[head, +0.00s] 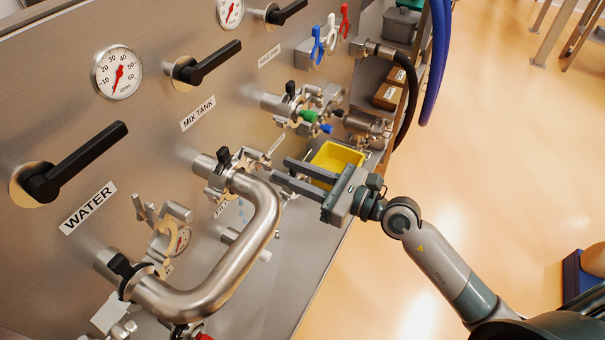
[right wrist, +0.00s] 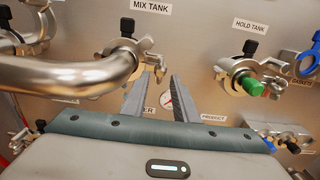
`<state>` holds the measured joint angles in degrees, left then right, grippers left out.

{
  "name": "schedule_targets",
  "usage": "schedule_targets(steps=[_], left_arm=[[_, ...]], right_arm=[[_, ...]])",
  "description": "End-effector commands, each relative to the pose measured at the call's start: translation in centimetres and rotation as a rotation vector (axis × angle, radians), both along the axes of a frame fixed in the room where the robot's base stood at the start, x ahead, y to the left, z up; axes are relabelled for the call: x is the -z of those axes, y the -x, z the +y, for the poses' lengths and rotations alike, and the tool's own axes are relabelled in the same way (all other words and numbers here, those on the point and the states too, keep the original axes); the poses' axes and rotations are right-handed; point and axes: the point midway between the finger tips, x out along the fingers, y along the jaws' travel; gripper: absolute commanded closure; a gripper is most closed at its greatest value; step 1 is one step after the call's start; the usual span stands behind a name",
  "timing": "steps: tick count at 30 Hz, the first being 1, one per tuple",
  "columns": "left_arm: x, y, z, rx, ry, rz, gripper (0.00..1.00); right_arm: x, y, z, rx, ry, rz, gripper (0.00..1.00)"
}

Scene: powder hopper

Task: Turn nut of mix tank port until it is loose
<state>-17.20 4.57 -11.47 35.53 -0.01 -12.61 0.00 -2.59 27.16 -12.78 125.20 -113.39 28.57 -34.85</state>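The mix tank port (head: 205,165) sits on the steel panel below the "MIX TANK" label (head: 198,114). A curved steel pipe (head: 265,205) joins it through a clamp with a black wing nut (head: 224,156). In the right wrist view the nut (right wrist: 127,27) stands upright on the clamp, left of and above my fingers. My right gripper (head: 280,170) is open and empty, its two fingers parallel and pointing at the panel, to the right of the clamp and apart from it. It also shows in the right wrist view (right wrist: 157,82). My left gripper is not in view.
The pipe's other end joins the water port (head: 110,262). The hold tank port (head: 275,103) with a green plug is further along the panel. A yellow bin (head: 348,155) stands just behind my right gripper. Black lever handles (head: 85,160) stick out above the ports.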

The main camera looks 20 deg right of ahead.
Motion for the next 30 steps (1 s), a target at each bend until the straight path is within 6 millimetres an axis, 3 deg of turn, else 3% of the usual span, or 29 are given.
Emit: schedule_targets(steps=[12,27,30], left_arm=[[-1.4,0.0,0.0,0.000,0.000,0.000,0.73],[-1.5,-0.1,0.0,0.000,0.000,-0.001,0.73],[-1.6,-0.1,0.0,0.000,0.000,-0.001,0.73]], right_arm=[[-0.1,-3.4,3.4,-0.001,-0.002,0.002,0.73],[0.0,-4.0,4.0,-0.001,-0.001,0.000,0.73],[-0.1,-4.0,4.0,-0.001,-0.002,-0.001,0.94]])
